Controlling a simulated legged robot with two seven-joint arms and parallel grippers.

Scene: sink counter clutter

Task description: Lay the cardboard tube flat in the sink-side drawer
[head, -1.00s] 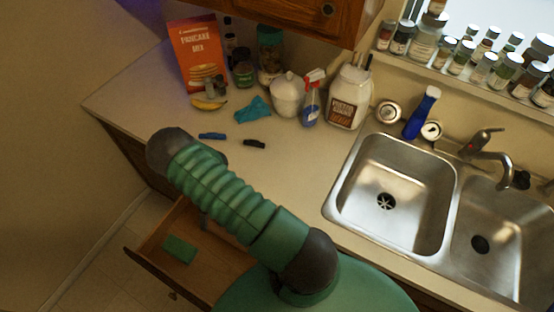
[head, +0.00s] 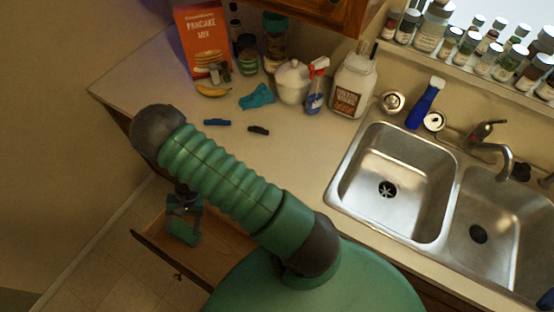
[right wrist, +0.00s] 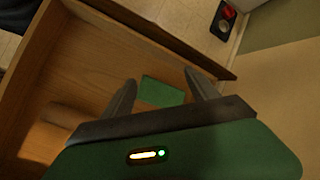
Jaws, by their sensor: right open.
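The open wooden drawer (head: 152,243) juts out below the counter at lower left; its wooden wall also shows in the right wrist view (right wrist: 45,55). My right gripper (head: 186,212) is over the drawer, pointing down, partly hidden by my arm. In the right wrist view its two fingers (right wrist: 160,77) are apart, with a flat green block (right wrist: 162,92) on the drawer floor showing between them. I cannot tell whether they touch it. No cardboard tube can be made out for certain; a blurred brown shape (right wrist: 62,125) lies at the left inside the drawer. My left gripper is not in view.
On the counter are a blue marker (head: 217,122), a black marker (head: 258,130), a teal cloth (head: 257,96) and a banana (head: 212,91). The double sink (head: 398,185) is at right.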

